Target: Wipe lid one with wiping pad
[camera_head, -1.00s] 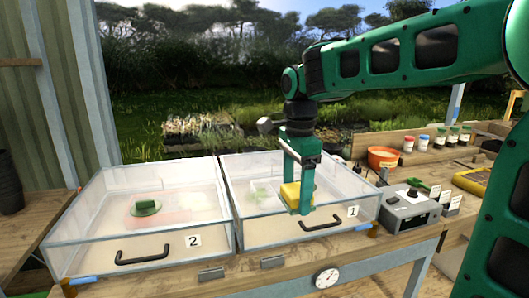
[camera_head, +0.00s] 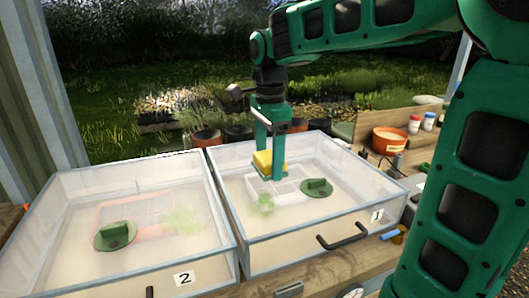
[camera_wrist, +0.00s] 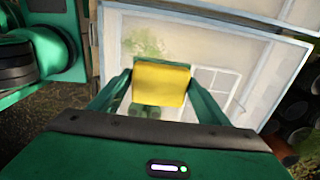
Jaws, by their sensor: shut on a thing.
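My gripper (camera_head: 271,166) is shut on the yellow wiping pad (camera_head: 264,158). The pad also shows between the fingers in the wrist view (camera_wrist: 160,82). They are over the middle of the box labelled 1, whose cloudy, see-through lid one (camera_head: 290,215) stays in place. I cannot tell whether the pad touches the lid. A green round piece with a raised block (camera_head: 316,188) shows just right of the pad, and a green leafy patch shows below left of it.
A similar box labelled 2 (camera_head: 186,278) stands to the left, with a green round piece (camera_head: 114,236). Box one has a black front handle (camera_head: 342,236). An orange pot (camera_head: 389,141) and bottles stand at the right. Dark pots sit behind the boxes.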

